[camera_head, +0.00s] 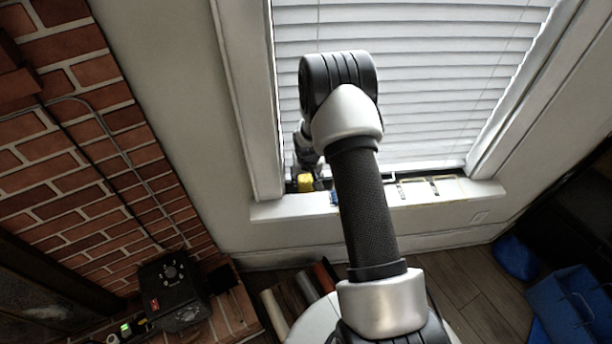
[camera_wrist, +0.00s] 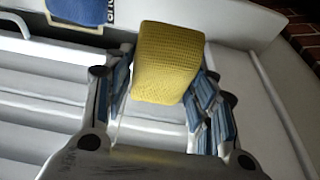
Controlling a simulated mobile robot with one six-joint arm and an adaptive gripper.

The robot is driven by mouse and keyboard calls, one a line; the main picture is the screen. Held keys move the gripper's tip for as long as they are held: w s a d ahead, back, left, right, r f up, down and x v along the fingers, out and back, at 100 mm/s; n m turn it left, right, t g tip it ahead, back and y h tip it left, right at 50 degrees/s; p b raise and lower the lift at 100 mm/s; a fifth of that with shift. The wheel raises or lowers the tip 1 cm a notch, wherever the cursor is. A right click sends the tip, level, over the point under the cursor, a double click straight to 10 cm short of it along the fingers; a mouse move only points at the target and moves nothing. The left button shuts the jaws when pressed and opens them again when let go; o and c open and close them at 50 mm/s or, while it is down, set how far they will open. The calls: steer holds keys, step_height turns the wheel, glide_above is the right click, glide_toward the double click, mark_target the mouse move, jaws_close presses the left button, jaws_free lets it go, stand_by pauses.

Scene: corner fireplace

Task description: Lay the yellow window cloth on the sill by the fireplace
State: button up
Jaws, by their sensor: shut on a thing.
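The yellow cloth (camera_wrist: 166,62) is a folded, textured block between the fingers of my gripper (camera_wrist: 163,85) in the wrist view. My gripper is shut on it. In the head view the cloth (camera_head: 305,182) shows small at the left end of the window sill (camera_head: 290,208), beside the blinds. My arm hides part of the gripper and of the sill there. I cannot tell whether the cloth touches the sill. A blue cloth-like thing (camera_wrist: 78,10) lies close by in the wrist view.
White blinds (camera_head: 430,80) hang behind the sill. Flat items (camera_head: 415,188) lie on its right part. A brick wall (camera_head: 90,150) and a black box (camera_head: 172,290) are on the left. A blue bag (camera_head: 570,305) stands on the floor at the right.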

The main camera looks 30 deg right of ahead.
mark_target(307, 186)
steer(key=shift+s+f+b, duration=0.1)
steer(key=shift+f+b, duration=0.05)
steer(key=shift+b, duration=0.15)
step_height(307, 186, down, 11)
steer(key=b, duration=0.9)
steer(key=shift+r+b, duration=0.2)
steer(key=shift+b, duration=0.2)
steer(key=shift+f+b, duration=0.55)
steer(key=shift+f, duration=0.1)
steer(key=o, duration=1.1)
steer(key=shift+r, duration=0.1)
steer(key=v, duration=1.2)
steer(key=shift+a, duration=0.1)
